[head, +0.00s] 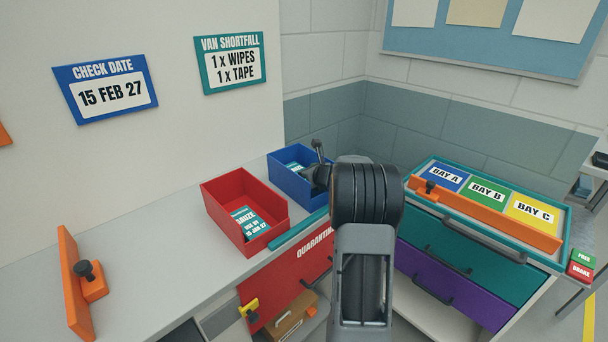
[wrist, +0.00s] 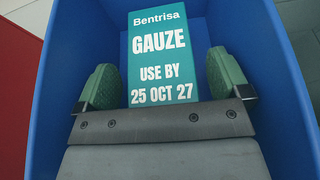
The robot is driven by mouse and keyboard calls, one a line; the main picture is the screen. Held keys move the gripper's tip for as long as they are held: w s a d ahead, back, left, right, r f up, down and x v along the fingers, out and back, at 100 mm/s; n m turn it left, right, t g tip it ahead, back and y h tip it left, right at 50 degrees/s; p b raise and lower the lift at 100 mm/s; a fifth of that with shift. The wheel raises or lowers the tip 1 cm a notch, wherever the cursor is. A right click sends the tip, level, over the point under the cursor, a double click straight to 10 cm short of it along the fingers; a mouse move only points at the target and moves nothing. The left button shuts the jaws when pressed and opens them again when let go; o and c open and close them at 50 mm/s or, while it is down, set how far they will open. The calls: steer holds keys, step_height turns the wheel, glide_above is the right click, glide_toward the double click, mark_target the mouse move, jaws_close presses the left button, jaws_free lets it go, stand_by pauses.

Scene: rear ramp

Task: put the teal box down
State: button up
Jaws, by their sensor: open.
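The teal box (wrist: 158,55) reads "Bentrisa GAUZE, USE BY 25 OCT 27". It is in the blue bin (wrist: 268,60), label facing the wrist camera. My gripper (wrist: 163,85) is open, with a green-padded finger on each side of the box and gaps beside it. In the head view, the blue bin (head: 286,185) stands on the counter, and a bit of the teal box (head: 294,167) shows inside. My arm hides the bin's right part. Whether the box rests fully on the bin floor is hard to tell.
A red bin (head: 222,187) with another teal gauze box (head: 249,222) stands just left of the blue bin. An orange panel with a knob (head: 76,285) stands at the counter's left. A tray with Bay A, B and C (head: 487,193) is at right.

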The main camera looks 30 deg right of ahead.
steer(key=shift+r+p, duration=0.5)
steer(key=shift+r, duration=0.05)
steer(key=v, duration=1.2)
steer(key=shift+s+d, duration=0.1)
